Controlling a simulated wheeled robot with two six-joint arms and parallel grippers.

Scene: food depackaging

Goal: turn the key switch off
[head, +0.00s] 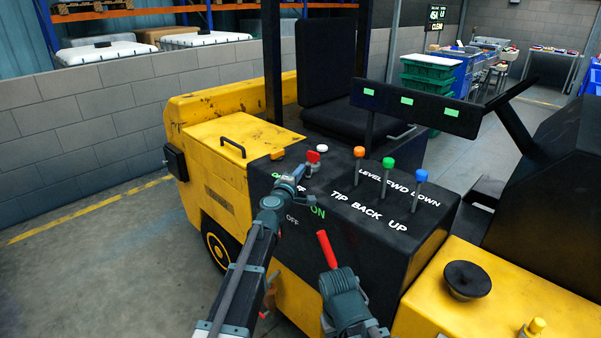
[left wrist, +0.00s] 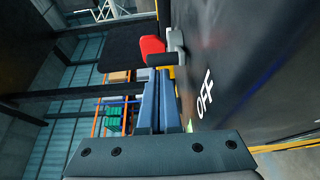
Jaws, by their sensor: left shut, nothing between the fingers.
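A red key-like handle (head: 313,157) stands on the black control panel (head: 400,237), just beyond my left gripper (head: 299,174). In the left wrist view the red handle (left wrist: 152,46) is joined to a grey piece at the panel face. My left gripper's two blue fingers (left wrist: 159,73) are together and empty, pointing at the red handle. Whether they touch it I cannot tell. A green ON label (head: 317,212) and a white OFF label (head: 292,219) are on the panel near my gripper; OFF (left wrist: 205,92) also shows in the left wrist view.
Orange, green and blue levers (head: 389,163) rise from the panel's top, right of my left gripper. A red grip (head: 327,250) stands in front of the panel. A black seat (head: 327,60) is behind. Open floor (head: 75,270) lies left of the yellow vehicle.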

